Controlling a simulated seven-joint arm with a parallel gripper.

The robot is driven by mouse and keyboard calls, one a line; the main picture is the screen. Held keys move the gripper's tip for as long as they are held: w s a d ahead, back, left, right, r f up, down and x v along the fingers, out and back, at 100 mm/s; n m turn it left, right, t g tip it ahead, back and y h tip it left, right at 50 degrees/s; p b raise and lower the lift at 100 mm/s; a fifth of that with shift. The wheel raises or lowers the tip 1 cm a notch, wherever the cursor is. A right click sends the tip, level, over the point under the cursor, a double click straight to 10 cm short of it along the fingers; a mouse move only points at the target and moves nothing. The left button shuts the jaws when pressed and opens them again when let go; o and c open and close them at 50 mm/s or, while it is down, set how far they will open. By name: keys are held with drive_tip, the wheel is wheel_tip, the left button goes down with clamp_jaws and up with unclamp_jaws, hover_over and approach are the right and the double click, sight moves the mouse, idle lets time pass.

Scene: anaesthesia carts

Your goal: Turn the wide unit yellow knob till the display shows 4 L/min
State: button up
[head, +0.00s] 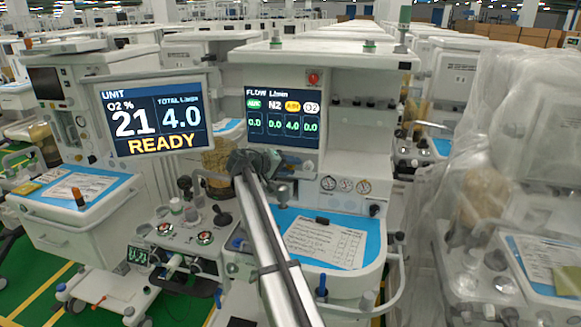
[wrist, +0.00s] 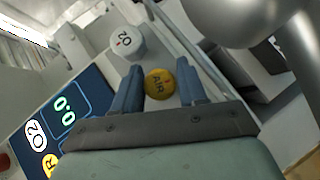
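The yellow knob (wrist: 159,84), marked AIR, sits between the two blue fingers of my gripper (wrist: 160,72) in the wrist view. The display reads 4.0 under the yellow AIR label and 0.0 in the other columns. The left screen (head: 157,115) shows TOTAL 4.0 L/min, O2 21 % and READY.
A white O2 knob (wrist: 126,42) stands close beside the yellow one in the wrist view. Gauges (head: 345,185) and a blue worktop with a paper (head: 325,243) lie right of my arm. A plastic-wrapped cart (head: 520,150) stands at the right.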

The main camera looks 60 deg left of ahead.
drive_tip(key=a+v, duration=0.1)
drive_tip(key=v, duration=1.2)
drive_tip(key=shift+s+d+r, duration=0.2)
drive_tip(key=shift+s+d, duration=0.2)
drive_tip(key=shift+d, duration=0.1)
